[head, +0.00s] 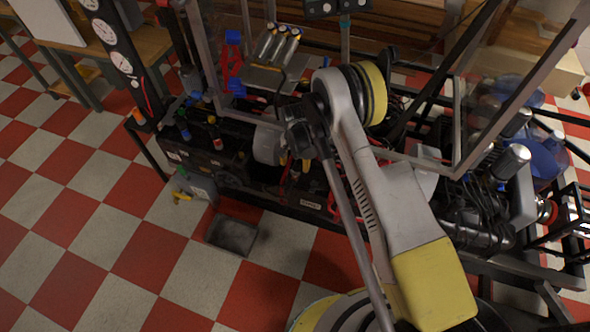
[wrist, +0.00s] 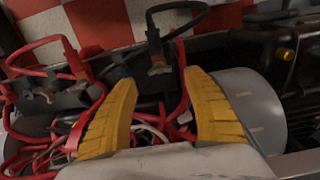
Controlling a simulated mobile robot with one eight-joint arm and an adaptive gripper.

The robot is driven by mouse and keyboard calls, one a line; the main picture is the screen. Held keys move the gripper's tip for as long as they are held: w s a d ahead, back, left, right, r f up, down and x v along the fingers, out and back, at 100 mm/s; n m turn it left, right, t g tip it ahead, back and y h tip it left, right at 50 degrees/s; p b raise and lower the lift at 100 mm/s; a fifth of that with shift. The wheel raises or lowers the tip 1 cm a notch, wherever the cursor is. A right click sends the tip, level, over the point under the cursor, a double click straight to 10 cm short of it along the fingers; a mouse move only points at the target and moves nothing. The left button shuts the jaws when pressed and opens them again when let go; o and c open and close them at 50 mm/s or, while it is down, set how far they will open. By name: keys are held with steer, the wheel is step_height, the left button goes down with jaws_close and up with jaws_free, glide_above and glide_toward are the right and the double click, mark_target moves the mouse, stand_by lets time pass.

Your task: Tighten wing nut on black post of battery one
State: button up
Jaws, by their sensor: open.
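My gripper (wrist: 160,80) is open in the wrist view, with its two ribbed yellow fingers apart. A small grey-brown wing nut (wrist: 159,70) shows at the end of a black cable's clamp (wrist: 154,42), just beyond the gap between the fingertips. I see no finger touching it. The post under it is hidden. In the head view my gripper (head: 294,165) points down over the dark battery row, partly behind my arm. The wing nut is too small to make out there, and I cannot tell which battery is which.
Red cables (wrist: 42,70) with another clamp lie left of the fingers in the wrist view. A grey cylinder (wrist: 250,105) stands close to the right finger. In the head view an empty grey tray (head: 231,235) lies on the checkered floor, with clear floor to its left.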

step_height(320, 180, up, 7)
steer(key=shift+r, duration=0.15)
stand_by(0.4)
